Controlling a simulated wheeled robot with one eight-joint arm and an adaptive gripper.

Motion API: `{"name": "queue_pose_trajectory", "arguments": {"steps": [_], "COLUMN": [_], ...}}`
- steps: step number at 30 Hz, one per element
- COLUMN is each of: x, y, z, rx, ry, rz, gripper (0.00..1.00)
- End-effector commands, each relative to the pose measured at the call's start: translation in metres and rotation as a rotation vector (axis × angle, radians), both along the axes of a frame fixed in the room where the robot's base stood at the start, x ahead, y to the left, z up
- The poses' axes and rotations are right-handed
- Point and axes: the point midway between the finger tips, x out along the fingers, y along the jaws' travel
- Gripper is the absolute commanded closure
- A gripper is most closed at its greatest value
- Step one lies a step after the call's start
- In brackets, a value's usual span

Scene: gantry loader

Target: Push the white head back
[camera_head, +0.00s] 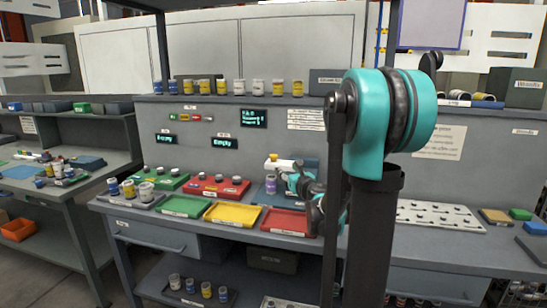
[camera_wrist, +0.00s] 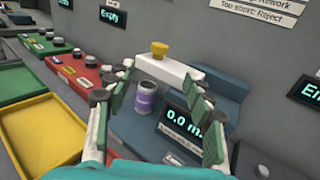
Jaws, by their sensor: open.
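The white head (camera_wrist: 182,72), a white bar with a yellow knob (camera_wrist: 159,48) on its near end, juts from a blue-grey gauge body (camera_wrist: 222,92); it also shows in the head view (camera_head: 284,164). A jar with a purple label (camera_wrist: 145,98) stands upright under or just in front of the knob end. The gauge's display (camera_wrist: 183,124) reads about "0.0 m", partly cut by a finger. My gripper (camera_wrist: 160,77) is open, its fingers either side of the jar and head in the wrist view. I cannot tell whether either finger touches them. In the head view, my gripper (camera_head: 302,187) is beside the gauge, partly hiding it.
Green (camera_head: 187,206), yellow (camera_head: 234,214) and red (camera_head: 285,222) trays lie along the bench front. Button boxes, a red one (camera_head: 217,187) among them, stand behind. A perforated white plate (camera_head: 440,215) lies to the right. The back panel (camera_head: 345,145) rises close behind the gauge.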

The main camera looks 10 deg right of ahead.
Motion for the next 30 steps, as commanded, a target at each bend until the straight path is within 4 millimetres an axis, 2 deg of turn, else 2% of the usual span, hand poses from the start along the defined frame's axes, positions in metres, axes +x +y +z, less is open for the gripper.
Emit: {"name": "queue_pose_trajectory", "arguments": {"steps": [21, 24, 30], "x": [0.131, 0.145, 0.16], "y": [0.026, 0.028, 0.031], "z": [0.0, 0.0, 0.0], "rx": [0.007, 0.007, 0.007], "ry": [0.0, 0.0, 0.0], "rz": [-0.002, -0.002, -0.002], "gripper": [0.47, 0.47, 0.47]}}
